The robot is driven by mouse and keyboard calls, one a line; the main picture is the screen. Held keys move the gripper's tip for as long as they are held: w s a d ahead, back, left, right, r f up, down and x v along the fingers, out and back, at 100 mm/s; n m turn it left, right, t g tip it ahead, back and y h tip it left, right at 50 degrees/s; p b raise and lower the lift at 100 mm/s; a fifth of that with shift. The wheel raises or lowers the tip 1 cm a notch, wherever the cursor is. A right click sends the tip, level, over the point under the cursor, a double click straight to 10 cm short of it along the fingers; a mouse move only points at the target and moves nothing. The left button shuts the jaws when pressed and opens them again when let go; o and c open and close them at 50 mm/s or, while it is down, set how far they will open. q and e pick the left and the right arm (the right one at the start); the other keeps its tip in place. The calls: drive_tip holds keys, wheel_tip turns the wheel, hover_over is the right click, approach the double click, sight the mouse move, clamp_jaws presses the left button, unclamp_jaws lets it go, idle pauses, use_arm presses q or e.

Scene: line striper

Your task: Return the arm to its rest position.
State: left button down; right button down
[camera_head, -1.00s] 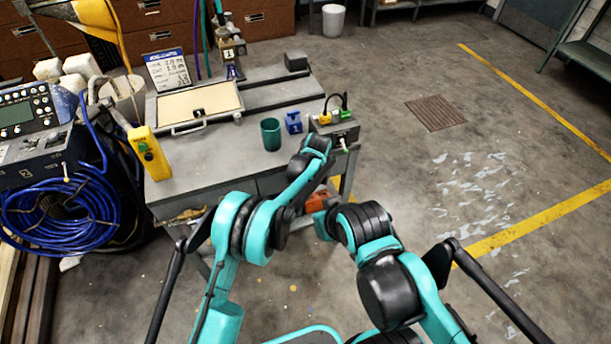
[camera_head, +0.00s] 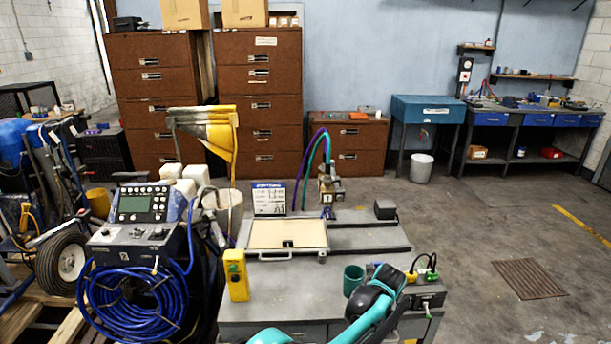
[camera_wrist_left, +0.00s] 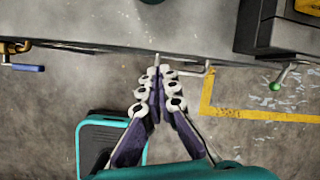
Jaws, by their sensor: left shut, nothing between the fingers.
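My left gripper (camera_wrist_left: 157,72) shows in the left wrist view with its fingers shut together and nothing between them. Its tips point at the front edge of the grey workbench (camera_wrist_left: 110,20); whether they touch it I cannot tell. In the head view a teal and black part of my arm (camera_head: 372,303) rises in front of the bench (camera_head: 285,300), near the dark green cup (camera_head: 353,279). The left fingers do not show in that view. My right gripper is in neither view.
On the bench are a yellow box (camera_head: 236,275), a tray with a beige panel (camera_head: 288,234) and a grey unit with plugs (camera_head: 425,292). A machine with a blue hose coil (camera_head: 130,305) stands to the left. Open floor (camera_head: 520,225) lies to the right.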

use_arm(q)
drive_tip(key=s+a+r+n, duration=0.3)
drive_tip(key=a+r+n, duration=0.2)
drive_tip(key=a, duration=0.3)
drive_tip(key=s+a+r+n+t, duration=0.1)
drive_tip(key=s+a+r+n, duration=0.4)
drive_tip(key=a, duration=0.4)
drive_tip(key=s+a+r+n, duration=0.2)
drive_tip(key=a+r+n, duration=0.4)
drive_tip(key=a, duration=0.2)
drive_tip(key=s+a+f+n+t, duration=0.1)
drive_tip(key=s+a+n, duration=0.6)
drive_tip(key=s+n, duration=0.1)
drive_tip(key=s+a+f+n, duration=0.2)
drive_tip(key=s+a+n, duration=0.5)
drive_tip(key=s, duration=0.3)
drive_tip(key=shift+f+n+t, duration=0.25)
drive_tip(key=shift+n+t, duration=0.15)
